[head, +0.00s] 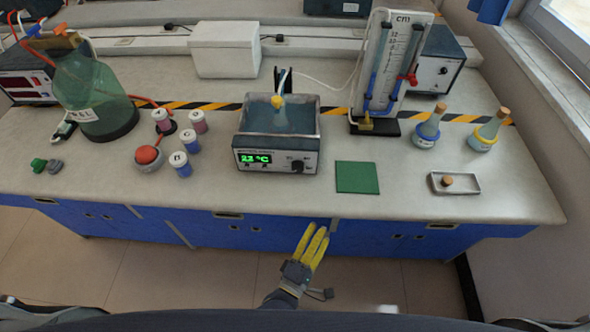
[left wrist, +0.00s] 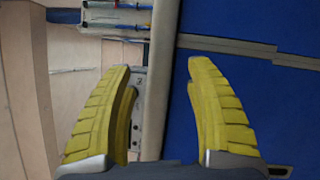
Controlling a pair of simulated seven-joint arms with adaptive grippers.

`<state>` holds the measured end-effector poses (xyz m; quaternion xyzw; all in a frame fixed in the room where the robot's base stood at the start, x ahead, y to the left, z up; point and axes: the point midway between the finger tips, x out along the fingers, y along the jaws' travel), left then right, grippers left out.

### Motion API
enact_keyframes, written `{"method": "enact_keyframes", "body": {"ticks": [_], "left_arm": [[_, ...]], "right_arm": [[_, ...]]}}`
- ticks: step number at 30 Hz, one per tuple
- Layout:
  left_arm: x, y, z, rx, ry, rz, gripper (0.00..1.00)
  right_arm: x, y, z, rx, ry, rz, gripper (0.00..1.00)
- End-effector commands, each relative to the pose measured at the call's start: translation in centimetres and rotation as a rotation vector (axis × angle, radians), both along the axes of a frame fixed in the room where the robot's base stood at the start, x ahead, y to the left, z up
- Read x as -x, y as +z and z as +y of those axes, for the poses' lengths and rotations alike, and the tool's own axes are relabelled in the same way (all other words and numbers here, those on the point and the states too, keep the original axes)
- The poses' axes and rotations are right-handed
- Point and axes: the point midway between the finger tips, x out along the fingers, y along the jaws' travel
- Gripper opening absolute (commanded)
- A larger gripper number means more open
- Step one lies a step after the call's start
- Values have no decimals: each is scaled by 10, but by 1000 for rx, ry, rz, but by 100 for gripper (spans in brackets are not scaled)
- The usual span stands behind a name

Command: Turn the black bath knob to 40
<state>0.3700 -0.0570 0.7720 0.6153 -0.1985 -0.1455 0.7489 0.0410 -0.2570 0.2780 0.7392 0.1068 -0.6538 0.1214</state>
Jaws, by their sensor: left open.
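The black bath knob (head: 297,166) is on the front panel of the grey water bath (head: 277,136), right of a green display (head: 254,158) that seems to read 22 °C. The bath stands at the middle of the bench, with a yellow-topped piece (head: 277,101) over its basin. My left gripper (head: 316,231) has yellow fingers and is open and empty. It is in front of the bench and below its top edge, apart from the knob. In the left wrist view the open fingers (left wrist: 163,75) face the blue cabinet front. My right gripper does not show.
A green mat (head: 357,177) lies right of the bath. Several small jars (head: 181,164) and a red-bulbed item (head: 147,156) stand to its left. A manometer (head: 388,70), two flasks (head: 428,128) and a metal tray (head: 455,184) are farther right. Bench top (head: 250,194) before the bath is clear.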

Motion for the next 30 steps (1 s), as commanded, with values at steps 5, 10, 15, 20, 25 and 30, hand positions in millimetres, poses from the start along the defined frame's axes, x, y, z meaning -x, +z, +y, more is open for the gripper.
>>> {"method": "enact_keyframes", "body": {"ticks": [5, 10, 15, 20, 25, 30], "left_arm": [[11, 84, 17, 659, 86, 211, 55], [12, 99, 44, 1086, 189, 386, 55], [9, 85, 63, 1288, 277, 460, 55], [4, 83, 65, 1336, 282, 466, 55], [-15, 84, 64, 1337, 279, 464, 55], [-45, 84, 63, 1335, 279, 463, 55]], "right_arm": [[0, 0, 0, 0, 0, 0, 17], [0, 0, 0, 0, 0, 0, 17], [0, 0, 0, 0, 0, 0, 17], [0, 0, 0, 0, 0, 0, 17], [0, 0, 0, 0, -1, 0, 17], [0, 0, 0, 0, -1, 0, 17]]}}
